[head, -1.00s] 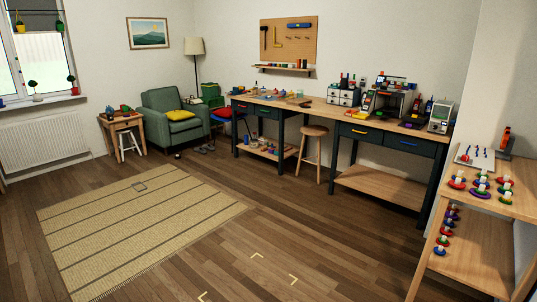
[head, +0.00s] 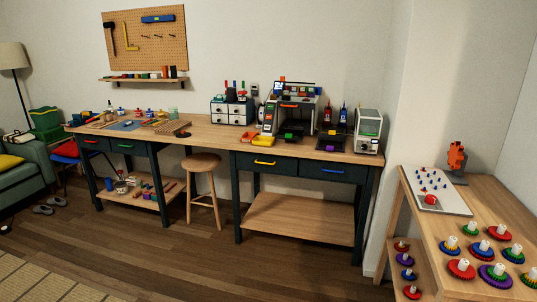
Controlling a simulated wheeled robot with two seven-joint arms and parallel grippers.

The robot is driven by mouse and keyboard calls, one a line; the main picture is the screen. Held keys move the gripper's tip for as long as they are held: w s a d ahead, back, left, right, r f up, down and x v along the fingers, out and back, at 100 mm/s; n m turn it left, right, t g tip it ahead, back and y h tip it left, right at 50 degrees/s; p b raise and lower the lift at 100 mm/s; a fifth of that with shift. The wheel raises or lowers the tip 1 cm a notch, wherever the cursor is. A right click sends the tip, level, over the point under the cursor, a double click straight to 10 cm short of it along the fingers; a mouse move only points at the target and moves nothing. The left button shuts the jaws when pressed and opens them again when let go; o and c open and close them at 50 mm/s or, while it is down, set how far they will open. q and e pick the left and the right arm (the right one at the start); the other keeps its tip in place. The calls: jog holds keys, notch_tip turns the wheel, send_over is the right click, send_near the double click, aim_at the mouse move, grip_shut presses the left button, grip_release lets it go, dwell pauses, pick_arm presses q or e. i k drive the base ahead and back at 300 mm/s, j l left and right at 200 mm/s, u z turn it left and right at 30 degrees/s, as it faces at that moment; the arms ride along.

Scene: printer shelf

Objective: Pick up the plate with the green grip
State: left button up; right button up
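A printer (head: 313,108) with a dark frame stands on the long workbench. A small dark piece with a green part (head: 290,135) shows low at the front of the printer; it may be the plate with the green grip, but it is too small to be sure. A flat black plate-like piece (head: 331,147) lies to its right; I cannot make out a green grip on it. Neither of my grippers is in view.
The workbench (head: 210,133) runs along the wall, with a stool (head: 203,185) in front. Yellow and orange trays (head: 256,140) lie left of the printer. A side table (head: 430,235) at right holds several coloured discs and a pegged white board (head: 452,204).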

aim_at(291, 132)
jog(key=i+l, duration=0.1)
jog(key=i, duration=0.4)
jog(key=i+u, duration=0.1)
jog(key=i, duration=0.4)
jog(key=i+l, duration=0.15)
jog(key=i, duration=0.3)
jog(key=i+l+u, duration=0.1)
jog(key=i, duration=0.4)
jog(key=i+l, duration=0.2)
jog(key=i, duration=0.3)
jog(key=j+u, duration=0.05)
